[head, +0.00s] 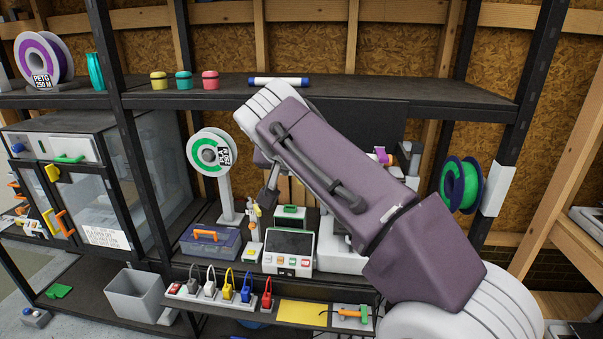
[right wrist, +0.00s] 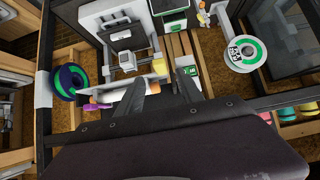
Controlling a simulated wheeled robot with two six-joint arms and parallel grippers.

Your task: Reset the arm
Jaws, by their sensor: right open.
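My right arm, a mauve and white limb, rises from the lower right of the head view and bends at the upper middle. It hides much of the grey printer (head: 338,250) behind it. My right gripper (head: 268,192) shows small and dark beyond the forearm, in front of the shelf bay. In the right wrist view the two dark fingers of my right gripper (right wrist: 168,90) stand apart with nothing between them. The printer (right wrist: 128,65) also shows past the fingers there. My left gripper is in neither view.
The upper shelf (head: 340,95) carries small lidded jars and a blue-white tube (head: 278,82). A green-and-white spool (head: 212,155) stands left of my gripper. Below are a blue toolbox (head: 210,240), a row of coloured plugs (head: 225,290) and a grey bin (head: 135,295). A dark post (head: 525,110) stands at right.

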